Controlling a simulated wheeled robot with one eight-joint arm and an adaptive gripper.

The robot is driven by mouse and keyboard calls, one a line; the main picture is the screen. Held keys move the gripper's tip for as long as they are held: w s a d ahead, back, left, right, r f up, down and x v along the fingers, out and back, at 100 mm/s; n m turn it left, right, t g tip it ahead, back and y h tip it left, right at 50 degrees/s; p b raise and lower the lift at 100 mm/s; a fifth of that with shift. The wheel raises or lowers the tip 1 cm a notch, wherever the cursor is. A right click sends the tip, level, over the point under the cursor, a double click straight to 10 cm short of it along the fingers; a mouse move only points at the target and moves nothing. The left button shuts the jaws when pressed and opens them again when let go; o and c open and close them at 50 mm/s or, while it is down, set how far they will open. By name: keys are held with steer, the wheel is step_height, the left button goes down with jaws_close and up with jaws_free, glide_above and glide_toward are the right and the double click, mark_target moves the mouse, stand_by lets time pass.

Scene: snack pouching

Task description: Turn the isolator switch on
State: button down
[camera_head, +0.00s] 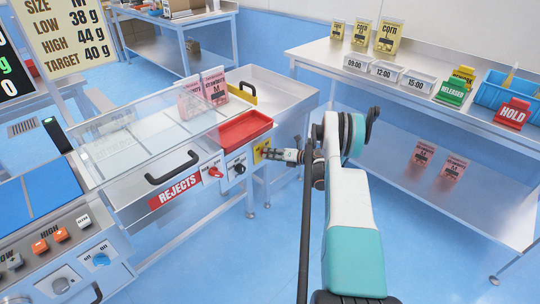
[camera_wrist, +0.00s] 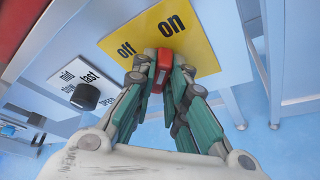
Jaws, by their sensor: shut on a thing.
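The isolator switch has a yellow plate (camera_wrist: 203,46) marked "off" and "on", with a red knob (camera_wrist: 164,58) at its middle. The plate also shows in the head view (camera_head: 260,156) at the right end of the machine's front panel. My gripper (camera_wrist: 158,74) is shut on the red knob, a finger on each side of it. In the head view my gripper (camera_head: 284,155) reaches left to the plate and hides the knob. The fingers cover part of the knob, so I cannot tell which word it points to.
A black speed knob (camera_wrist: 85,96) sits left of the plate in the wrist view. Open blue floor lies before the right bench.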

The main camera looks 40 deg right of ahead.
stand_by(0.3)
steer(key=c, duration=1.6)
jaws_free()
steer(key=shift+d, duration=0.1)
steer(key=shift+s, duration=0.1)
steer(key=v, duration=1.2)
